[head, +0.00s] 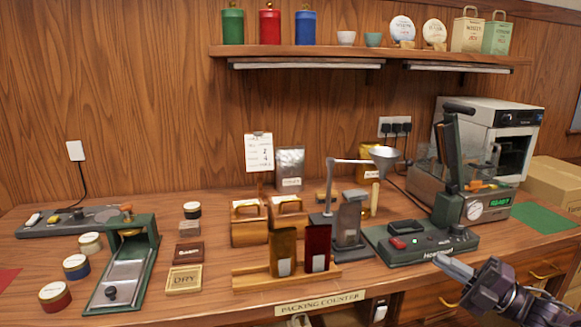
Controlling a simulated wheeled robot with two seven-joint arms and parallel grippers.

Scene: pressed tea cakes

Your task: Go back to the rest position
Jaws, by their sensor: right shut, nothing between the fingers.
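My right gripper (448,266) comes in from the lower right. Its fingers are shut with nothing between them. The fingertips are over the front part of the counter (215,304), in front of and slightly below the green press machine (423,242) in the picture. Whether they touch anything is hard to tell. My left gripper is not in view.
A wooden rack (262,288) with a brown pouch (283,250) and a red pouch (318,246) stands at the front middle. A green sliding device (121,275) and several round tins are at left. A steel oven (497,122) stands back right; a green mat (543,218) is bare.

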